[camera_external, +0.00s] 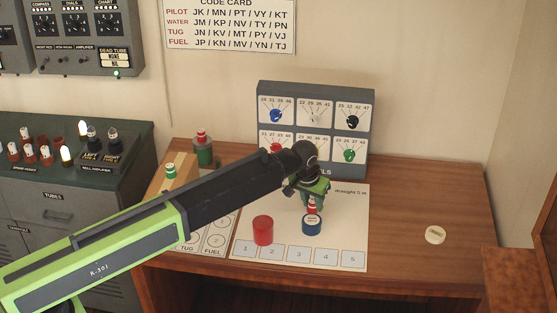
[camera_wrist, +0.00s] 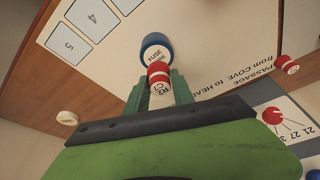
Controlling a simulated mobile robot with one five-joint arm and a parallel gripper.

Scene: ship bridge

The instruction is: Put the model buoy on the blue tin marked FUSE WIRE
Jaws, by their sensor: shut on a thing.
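The model buoy (camera_external: 312,205) is a small red-and-white banded piece, upright in the external view. My gripper (camera_external: 314,192) is shut on it from above. The blue tin (camera_external: 312,226) stands on the white chart sheet, directly below the buoy in the external view. In the wrist view the blue tin (camera_wrist: 155,43) shows FUSE WIRE on its pale top, partly covered by the buoy. I cannot tell whether the buoy touches the tin.
A red tin (camera_external: 263,231) stands left of the blue one on the chart sheet (camera_external: 350,225). A dial panel (camera_external: 316,128) rises behind. A white disc (camera_external: 435,234) lies right, with clear desk around.

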